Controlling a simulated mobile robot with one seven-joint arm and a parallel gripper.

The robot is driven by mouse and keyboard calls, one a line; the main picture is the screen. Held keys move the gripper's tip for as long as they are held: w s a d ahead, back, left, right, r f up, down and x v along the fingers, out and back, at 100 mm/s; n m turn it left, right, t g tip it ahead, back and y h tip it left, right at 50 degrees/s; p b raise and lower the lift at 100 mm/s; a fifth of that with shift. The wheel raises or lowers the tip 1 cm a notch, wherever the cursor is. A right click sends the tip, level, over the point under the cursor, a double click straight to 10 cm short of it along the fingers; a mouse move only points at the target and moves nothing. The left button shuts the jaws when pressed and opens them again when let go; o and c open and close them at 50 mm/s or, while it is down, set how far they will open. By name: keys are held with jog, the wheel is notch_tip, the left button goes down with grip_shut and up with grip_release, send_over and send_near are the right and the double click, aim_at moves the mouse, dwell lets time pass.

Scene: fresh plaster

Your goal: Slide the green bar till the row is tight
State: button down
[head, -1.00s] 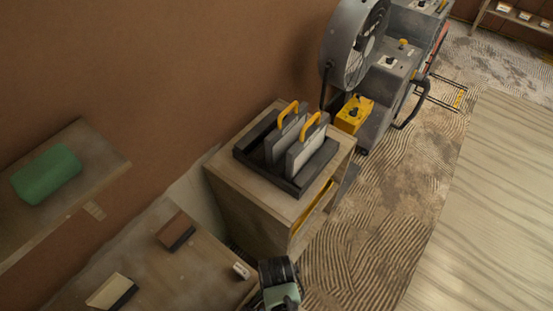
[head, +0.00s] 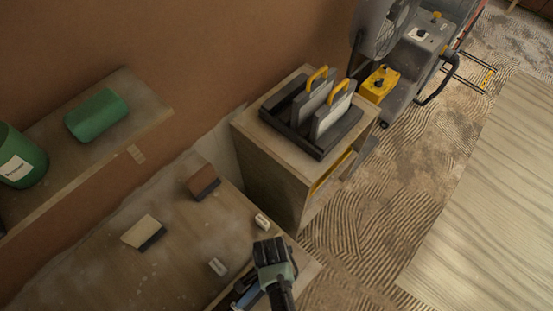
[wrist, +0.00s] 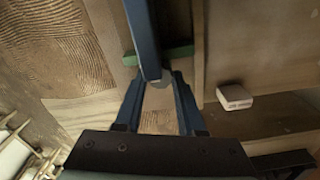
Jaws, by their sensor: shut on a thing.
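A green bar (wrist: 180,53) lies crosswise in the wrist view, partly hidden behind a long dark-blue bar-like tool (wrist: 142,35). The tool's rounded grey end sits between the fingertips of my gripper (wrist: 158,78), and the fingers look shut on it. The green bar is just beyond the fingertips; I cannot tell whether anything touches it. In the head view my gripper (head: 273,252) is over the front right edge of the workbench (head: 185,265). A blue piece (head: 246,291) shows just left of it. The row is not clear in either view.
Small white blocks (head: 262,221) (head: 217,266), a brown block (head: 203,182) and a pale block (head: 144,231) lie on the bench. A cabinet (head: 270,170) with a dark rack (head: 312,146) stands beyond.

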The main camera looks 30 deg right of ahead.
jog(key=c, duration=0.5)
grip_release()
jog(key=shift+a, duration=0.1)
jog(key=shift+r, duration=0.1)
notch_tip(320, 180, up, 13)
jog(key=shift+b, duration=0.45)
